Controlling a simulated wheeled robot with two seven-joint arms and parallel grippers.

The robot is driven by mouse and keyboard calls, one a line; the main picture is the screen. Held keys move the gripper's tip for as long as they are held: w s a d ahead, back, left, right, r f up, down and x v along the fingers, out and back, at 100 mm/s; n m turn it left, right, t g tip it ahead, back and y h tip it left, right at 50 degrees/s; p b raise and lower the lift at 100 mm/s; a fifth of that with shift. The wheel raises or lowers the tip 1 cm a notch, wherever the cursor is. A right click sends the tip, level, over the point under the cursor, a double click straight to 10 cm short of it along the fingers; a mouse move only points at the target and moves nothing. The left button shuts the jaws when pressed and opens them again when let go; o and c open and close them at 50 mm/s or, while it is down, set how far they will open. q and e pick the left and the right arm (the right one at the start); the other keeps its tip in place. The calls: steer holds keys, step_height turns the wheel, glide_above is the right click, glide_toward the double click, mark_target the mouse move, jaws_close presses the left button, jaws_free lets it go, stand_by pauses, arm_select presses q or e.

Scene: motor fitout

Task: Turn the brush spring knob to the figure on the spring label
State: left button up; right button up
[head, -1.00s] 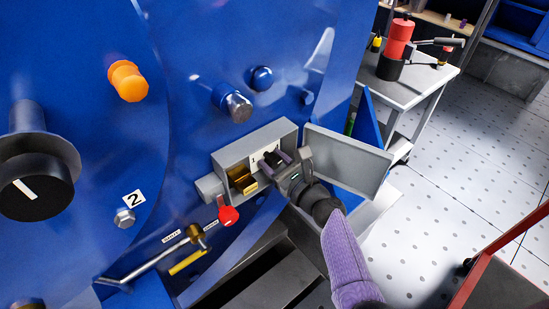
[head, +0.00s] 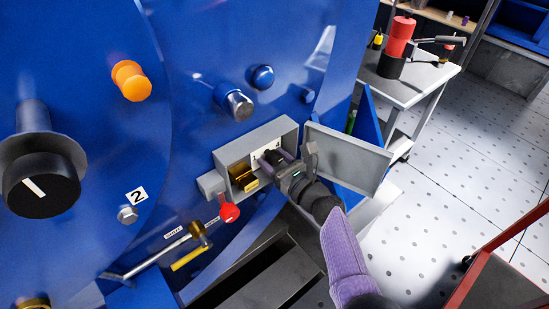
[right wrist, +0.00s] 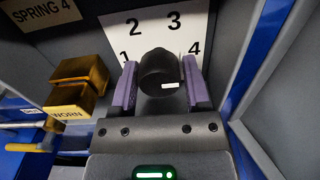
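The brush spring knob (right wrist: 162,66) is black with a white mark on its right side, seen in the right wrist view. It sits in front of a white dial plate (right wrist: 152,24) with the figures 1, 2, 3 and 4. The spring label (right wrist: 42,12) at upper left reads "SPRING 4". My right gripper (right wrist: 159,75) has its purple fingers on both sides of the knob, seemingly touching it. In the head view, my right gripper (head: 272,161) reaches into the open grey box (head: 225,158), covering most of the knob. My left gripper is out of view.
The box's open door (head: 347,157) stands right of my gripper. Brass blocks (right wrist: 80,75), with a "WORN" tag, sit left of the knob. A red-knobbed lever (head: 229,212) is below the box. A trolley (head: 405,95) stands behind at right.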

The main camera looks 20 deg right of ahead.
steer(key=shift+o, duration=1.2)
steer(key=p+v, duration=0.3)
steer(key=v, duration=0.7)
steer(key=shift+p, duration=0.35)
